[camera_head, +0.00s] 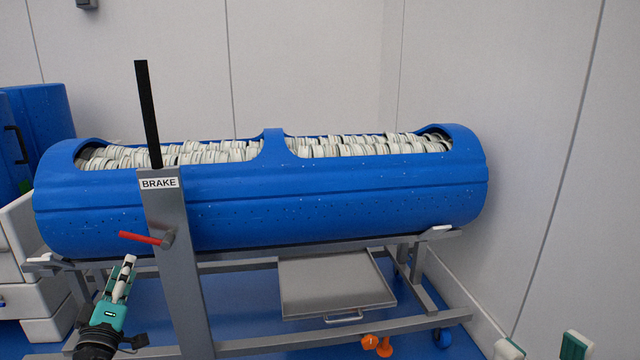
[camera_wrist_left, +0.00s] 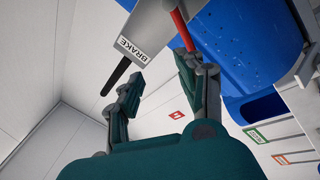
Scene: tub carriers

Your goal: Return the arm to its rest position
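My left gripper (camera_head: 127,266) is at the lower left of the head view, near the metal post (camera_head: 181,260) of the tub carrier. In the left wrist view its two fingers (camera_wrist_left: 160,73) are spread with nothing between them. The red lever (camera_head: 143,238) on the post is above this gripper; in the left wrist view the lever (camera_wrist_left: 182,30) ends close to the right fingertip, and contact cannot be told. My right gripper (camera_head: 541,347) shows only two spread fingertips at the bottom right, with empty space between them; the rest is out of view.
The blue tub (camera_head: 330,205), filled with pale discs, lies on a grey frame (camera_head: 440,240). A black bar (camera_head: 148,115) rises above the BRAKE label (camera_head: 159,183). A metal tray (camera_head: 335,285) sits below. White drawers (camera_head: 45,300) stand left; a wall (camera_head: 590,180) stands right.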

